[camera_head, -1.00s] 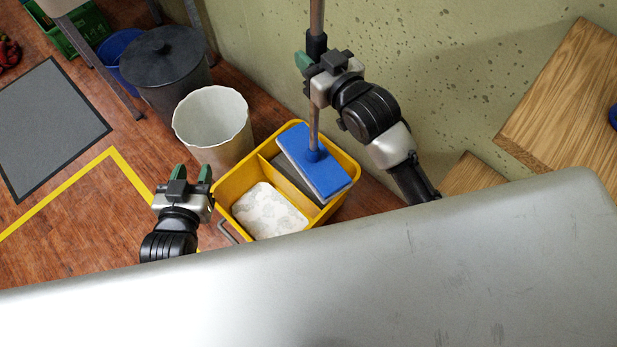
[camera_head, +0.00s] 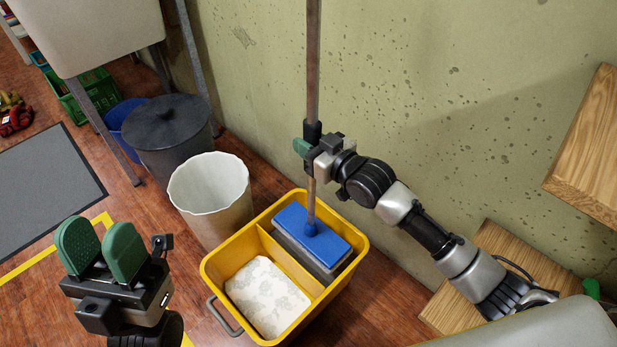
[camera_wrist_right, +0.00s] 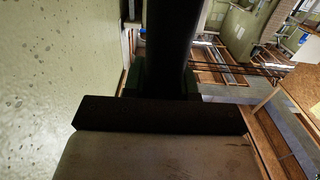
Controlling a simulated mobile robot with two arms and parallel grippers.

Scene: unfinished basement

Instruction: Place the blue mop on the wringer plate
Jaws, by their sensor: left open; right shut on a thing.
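The blue mop (camera_head: 318,238) has a flat blue head and a long upright pole. Its head is in the right compartment of the yellow bucket (camera_head: 212,262), over the grey wringer plate (camera_head: 330,272); I cannot tell if it touches the plate. My right gripper (camera_head: 308,150) is shut on the mop's pole above the bucket. In the right wrist view the dark pole grip (camera_wrist_right: 168,50) stands between the fingers. My left gripper (camera_head: 100,248) is open and empty, at the lower left, apart from the bucket.
A white bin (camera_head: 212,205) stands just behind and left of the bucket. A dark lidded bin (camera_head: 168,135) and a blue bucket (camera_head: 122,118) are farther back. The wall (camera_head: 450,110) is close behind the mop. A wooden box (camera_head: 490,270) is at the right.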

